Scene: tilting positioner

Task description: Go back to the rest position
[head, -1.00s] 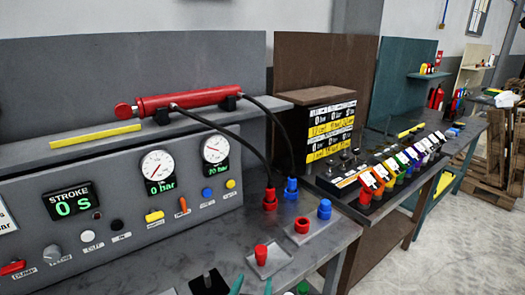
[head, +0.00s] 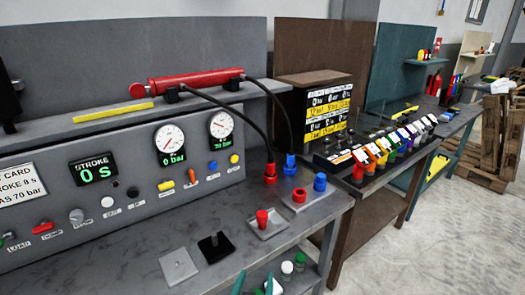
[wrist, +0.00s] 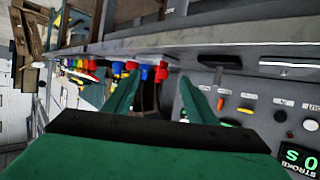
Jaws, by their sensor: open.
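My gripper (head: 255,284) shows at the bottom edge of the head view as two teal fingertips, apart, just in front of the grey bench. In the wrist view my gripper (wrist: 157,97) has its two teal fingers spread with nothing held between them. The grey control panel (head: 130,210) stands behind the bench top, with a STROKE display (head: 94,168) reading 0 s and two round gauges. A red cylinder (head: 195,80) lies on the shelf above, its two black hoses running down to red and blue fittings on the bench.
A red-knobbed plate (head: 265,222), a black block (head: 215,246) and a bare grey plate (head: 178,266) sit on the bench. A brown station (head: 318,130) adjoins at right. Open floor (head: 430,240) lies at right.

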